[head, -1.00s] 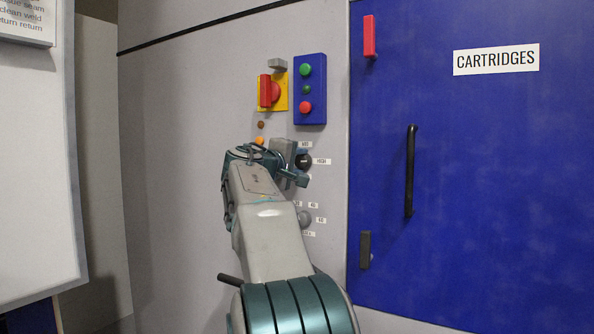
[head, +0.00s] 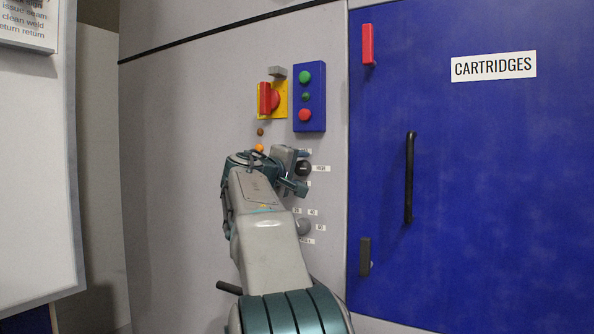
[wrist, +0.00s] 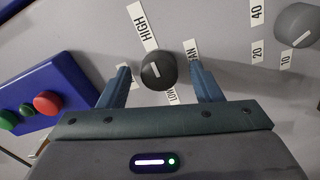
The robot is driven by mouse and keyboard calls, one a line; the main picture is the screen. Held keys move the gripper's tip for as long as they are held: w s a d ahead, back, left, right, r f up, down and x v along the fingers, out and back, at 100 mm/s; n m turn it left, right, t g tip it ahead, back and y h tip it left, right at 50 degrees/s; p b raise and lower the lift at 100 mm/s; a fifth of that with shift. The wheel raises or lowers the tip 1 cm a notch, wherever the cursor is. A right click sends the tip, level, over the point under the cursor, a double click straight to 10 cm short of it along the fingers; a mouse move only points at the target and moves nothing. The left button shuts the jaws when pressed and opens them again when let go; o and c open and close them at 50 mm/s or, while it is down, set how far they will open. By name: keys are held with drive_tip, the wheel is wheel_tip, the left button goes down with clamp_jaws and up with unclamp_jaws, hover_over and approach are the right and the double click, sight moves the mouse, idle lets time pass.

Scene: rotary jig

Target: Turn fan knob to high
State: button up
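The fan knob is a round black knob (wrist: 158,70) with a short white mark. In the wrist view it sits between the two fingers of my gripper (wrist: 157,76). The fingers are spread, with a visible gap on each side of the knob. A HIGH label (wrist: 142,27) lies above and left of the knob, and a LOW label (wrist: 172,96) is partly hidden below it. In the head view the knob (head: 303,168) shows just right of my gripper, with the HIGH label (head: 321,168) to its right. Which label the mark points at is unclear.
A grey numbered knob (wrist: 296,25) is close by. A blue box (head: 310,97) with green and red buttons and a red switch on a yellow plate (head: 281,99) are above. The blue CARTRIDGES door (head: 480,190) with a black handle (head: 409,178) is at the right.

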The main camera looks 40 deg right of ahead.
drive_tip(key=v, duration=1.4)
drive_tip(key=shift+d+p, duration=0.1)
drive_tip(key=shift+p, duration=0.25)
